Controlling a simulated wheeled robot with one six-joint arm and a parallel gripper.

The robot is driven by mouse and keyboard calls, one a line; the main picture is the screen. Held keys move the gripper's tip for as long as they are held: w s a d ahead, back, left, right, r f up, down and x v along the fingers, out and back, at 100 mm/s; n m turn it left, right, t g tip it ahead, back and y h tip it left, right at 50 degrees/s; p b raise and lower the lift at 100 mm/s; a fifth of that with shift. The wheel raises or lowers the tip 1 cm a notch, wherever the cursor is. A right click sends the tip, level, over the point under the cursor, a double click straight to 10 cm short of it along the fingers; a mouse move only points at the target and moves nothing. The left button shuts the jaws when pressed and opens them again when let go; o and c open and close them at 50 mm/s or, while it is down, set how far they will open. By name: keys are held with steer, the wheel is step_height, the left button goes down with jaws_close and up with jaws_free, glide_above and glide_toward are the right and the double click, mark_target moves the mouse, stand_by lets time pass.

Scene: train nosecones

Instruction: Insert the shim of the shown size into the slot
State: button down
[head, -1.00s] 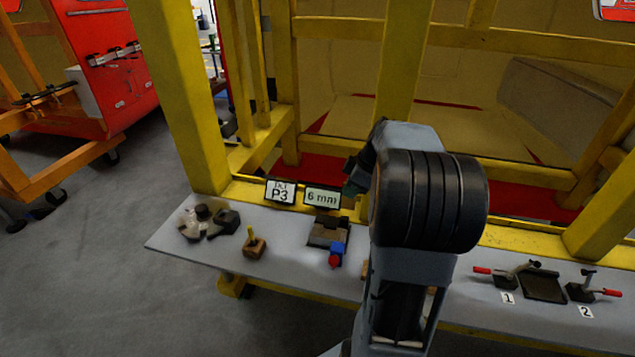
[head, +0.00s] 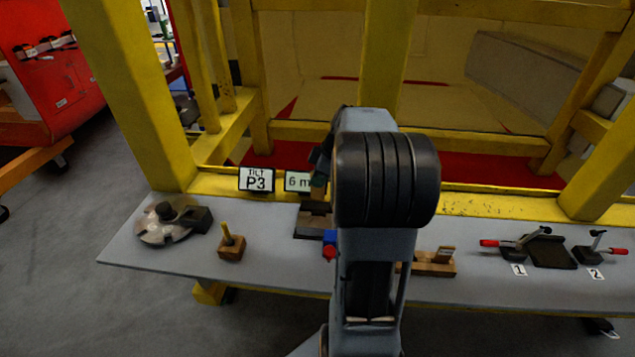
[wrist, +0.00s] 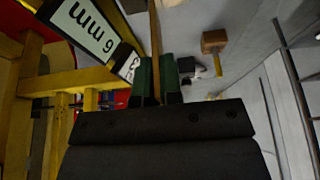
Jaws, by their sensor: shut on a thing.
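My gripper (wrist: 155,78) shows in the wrist view with its green fingers shut on a thin brown shim (wrist: 154,35), which sticks out beyond the fingertips. In the head view, my arm hides most of the gripper; only a bit of dark green shows in front of the 6 mm sign (head: 296,182). That sign also shows in the wrist view (wrist: 88,30). A dark fixture (head: 309,222) with a blue and red part (head: 329,245) stands on the bench below the gripper, partly hidden by my arm. I cannot make out the slot or its gap to the shim.
A "TILT P3" sign (head: 257,180) stands left of the 6 mm sign. A wooden block with a yellow handle (head: 231,246) and a round metal piece (head: 164,226) lie left on the bench. A wooden rack (head: 436,262) and toggle clamps (head: 513,249) are right. Yellow posts rise behind.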

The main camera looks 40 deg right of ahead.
mark_target(319, 194)
steer(key=shift+d+f+b, duration=0.1)
steer(key=shift+b, duration=0.3)
step_height(319, 194, down, 6)
steer(key=b, duration=0.5)
steer(key=shift+r, duration=0.25)
steer(key=shift+s+b, duration=0.1)
steer(key=shift+b, duration=0.5)
stand_by(1.8)
steer(key=shift+f+b, duration=2.4)
steer(key=shift+f, duration=0.3)
steer(key=c, duration=1.2)
jaws_free()
steer(key=shift+r, duration=0.15)
steer(key=v, duration=1.3)
steer(key=shift+r+p, duration=0.35)
steer(key=shift+p, duration=0.1)
